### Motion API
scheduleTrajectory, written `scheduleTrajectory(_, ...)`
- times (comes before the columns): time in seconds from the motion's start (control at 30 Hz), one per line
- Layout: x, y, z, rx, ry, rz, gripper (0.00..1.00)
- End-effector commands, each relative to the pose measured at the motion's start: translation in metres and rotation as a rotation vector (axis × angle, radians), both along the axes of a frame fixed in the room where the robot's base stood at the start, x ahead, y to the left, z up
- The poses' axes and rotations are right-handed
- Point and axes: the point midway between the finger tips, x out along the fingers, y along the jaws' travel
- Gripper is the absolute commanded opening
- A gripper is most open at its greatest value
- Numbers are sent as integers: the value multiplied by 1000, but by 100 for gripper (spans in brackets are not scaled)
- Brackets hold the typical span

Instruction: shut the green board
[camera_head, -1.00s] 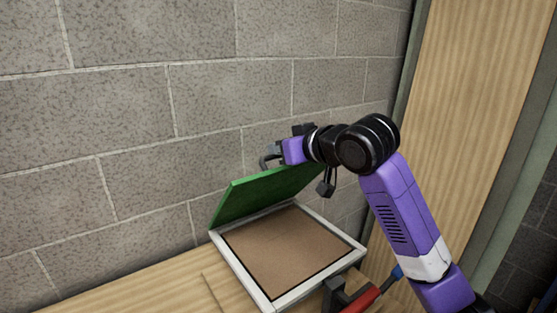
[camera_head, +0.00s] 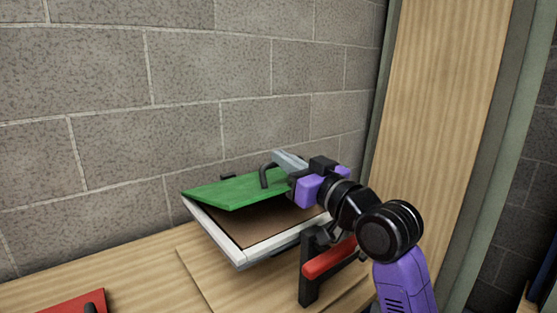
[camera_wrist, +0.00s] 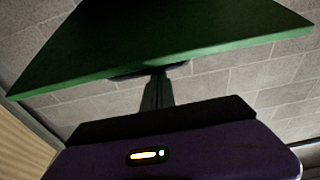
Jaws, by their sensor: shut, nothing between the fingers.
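The green board (camera_head: 232,193) is a hinged flat lid over a shallow box with a pale frame (camera_head: 238,256) and brown inside (camera_head: 255,228). In the wrist view the board (camera_wrist: 165,42) spans the top, just beyond the shut dark fingers (camera_wrist: 157,92).
A red-handled black clamp (camera_head: 328,260) stands close in front of the box's right side, near my arm. A red object (camera_head: 75,303) lies at the lower left. The grey block wall (camera_head: 185,85) is close behind.

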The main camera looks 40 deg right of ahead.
Motion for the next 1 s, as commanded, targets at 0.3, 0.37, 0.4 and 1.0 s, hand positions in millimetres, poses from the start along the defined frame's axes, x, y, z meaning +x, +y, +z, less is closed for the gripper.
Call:
scheduleTrajectory(0.3, -8, 0, -18, 0, 3, 1, 0)
scheduleTrajectory(0.37, -8, 0, -18, 0, 3, 1, 0)
scheduleTrajectory(0.4, -9, 0, -18, 0, 3, 1, 0)
scheduleTrajectory(1.0, -4, 2, -5, 0, 1, 2, 0)
